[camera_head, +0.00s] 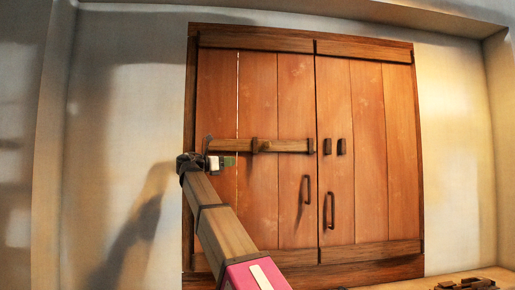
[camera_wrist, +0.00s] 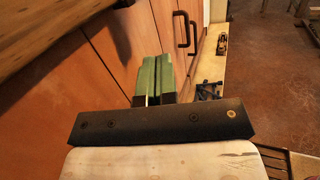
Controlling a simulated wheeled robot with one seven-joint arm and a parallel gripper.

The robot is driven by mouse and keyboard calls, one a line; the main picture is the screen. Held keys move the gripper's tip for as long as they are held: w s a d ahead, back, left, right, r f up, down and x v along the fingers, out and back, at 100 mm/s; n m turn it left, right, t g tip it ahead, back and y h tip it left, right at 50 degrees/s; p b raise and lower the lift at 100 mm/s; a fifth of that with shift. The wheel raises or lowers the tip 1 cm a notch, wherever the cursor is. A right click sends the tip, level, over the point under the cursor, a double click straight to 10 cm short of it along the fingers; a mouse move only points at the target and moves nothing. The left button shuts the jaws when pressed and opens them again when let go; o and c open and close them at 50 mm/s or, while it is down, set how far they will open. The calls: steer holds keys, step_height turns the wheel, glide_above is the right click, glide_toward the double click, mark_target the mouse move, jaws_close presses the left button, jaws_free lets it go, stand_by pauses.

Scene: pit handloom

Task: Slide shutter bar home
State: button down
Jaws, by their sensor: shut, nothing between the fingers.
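The wooden shutter bar (camera_head: 225,145) lies level across the left shutter leaf (camera_head: 290,90). A knob (camera_head: 266,146) stands on it, beside a dark bracket (camera_head: 255,146). Its right end stops near the seam between the leaves. Two dark keepers (camera_head: 327,146) (camera_head: 342,146) on the right leaf (camera_head: 370,110) look empty. My gripper (camera_head: 232,161), with green fingers, is shut and empty, just below the bar's left part. Whether it touches the bar is unclear. In the wrist view the shut fingers (camera_wrist: 152,62) point along the boards, with a wooden beam, probably the bar (camera_wrist: 50,35), at upper left.
Two dark pull handles (camera_head: 307,190) (camera_head: 329,211) stick out lower on the leaves, right of my gripper. A ledge (camera_head: 480,273) with small dark objects (camera_head: 466,284) runs at lower right. Plain wall (camera_head: 120,120) lies to the left.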

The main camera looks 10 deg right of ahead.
steer(key=shift+g+h, duration=0.3)
steer(key=shift+h, duration=0.2)
steer(key=r, duration=0.1)
steer(key=s+r, duration=0.1)
steer(key=r, duration=0.1)
steer(key=a+r, duration=0.1)
steer(key=shift+s+a+r, duration=0.1)
steer(key=shift+s+r, duration=0.05)
steer(key=shift+r, duration=0.15)
steer(key=x, duration=1.4)
steer(key=shift+f, duration=0.1)
glide_toward(297, 146)
steer(key=s+d, duration=0.1)
steer(key=d, duration=0.1)
steer(key=s+d, duration=0.1)
steer(key=d, duration=0.2)
steer(key=s+d+r, duration=0.1)
steer(key=d, duration=0.2)
steer(key=shift+a, duration=0.15)
